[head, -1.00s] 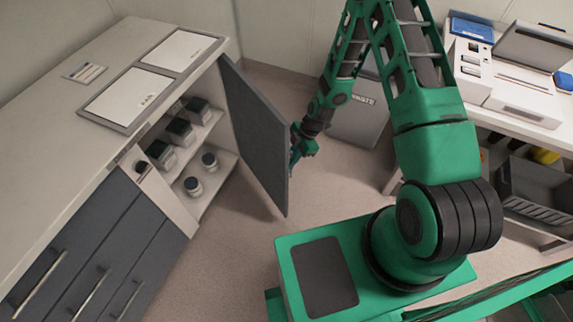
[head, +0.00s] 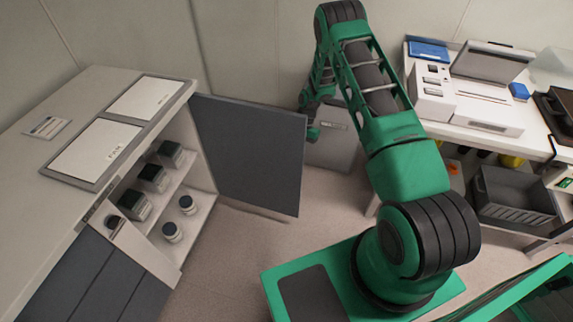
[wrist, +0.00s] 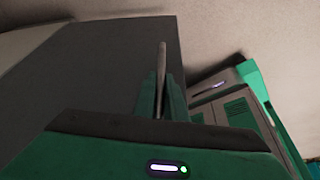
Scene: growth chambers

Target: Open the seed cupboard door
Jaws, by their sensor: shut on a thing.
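The seed cupboard door (head: 250,155) is a dark grey panel standing wide open in the head view, swung out from the far side of the cupboard. The open cupboard (head: 207,172) shows shelves with dark-lidded jars (head: 172,232) and dark-topped boxes (head: 152,178). My gripper (head: 313,125) is at the door's free edge, partly hidden behind it. In the wrist view, its green fingers (wrist: 160,98) are shut on the thin grey handle (wrist: 161,62) of the door (wrist: 95,75). The handle is hidden in the head view.
The white worktop (head: 60,165) with two pale panels lies above the cupboard. A grey bin (head: 335,143) stands behind the door. A bench (head: 480,133) with instruments and a dark crate (head: 512,196) are at the right. Floor (head: 235,250) before the cupboard is clear.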

